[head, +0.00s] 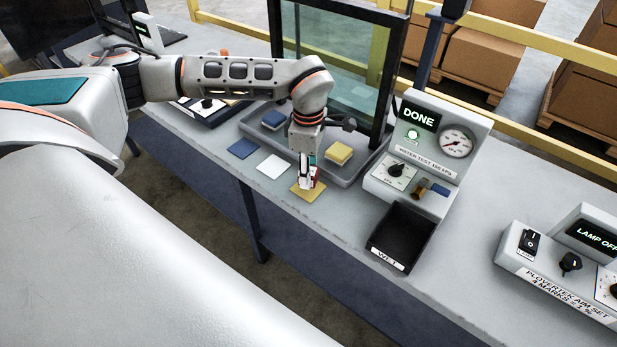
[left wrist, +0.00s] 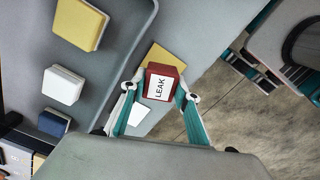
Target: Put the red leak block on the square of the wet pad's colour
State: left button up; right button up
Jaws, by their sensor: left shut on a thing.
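The red leak block (head: 319,177), labelled LEAK in the left wrist view (left wrist: 163,82), is between the fingers of my left gripper (head: 308,180). The gripper is shut on it, over the yellow square (head: 309,194). I cannot tell whether the block touches the square. The white square (head: 273,166) and blue square (head: 243,148) lie to the left. A yellow pad (head: 339,152) and a blue pad (head: 273,120) sit in the grey tray (head: 335,182). A white pad (left wrist: 64,85) between them shows in the left wrist view. I cannot tell which pad is wet.
The water test box (head: 442,125) reads DONE, with a green lamp lit. In front of it is a black bin marked WET (head: 403,235). A dark-framed glass panel (head: 335,60) stands behind the tray. A panel reading LAMP OFF (head: 590,235) stands at the right.

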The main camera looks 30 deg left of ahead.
pick_arm(q)
jog(key=shift+f, duration=1.15)
jog(key=shift+f, duration=0.15)
jog(key=o, duration=1.1)
notch_tip(320, 180, up, 12)
jog(key=shift+r, duration=0.15)
jog(key=shift+d, duration=0.1)
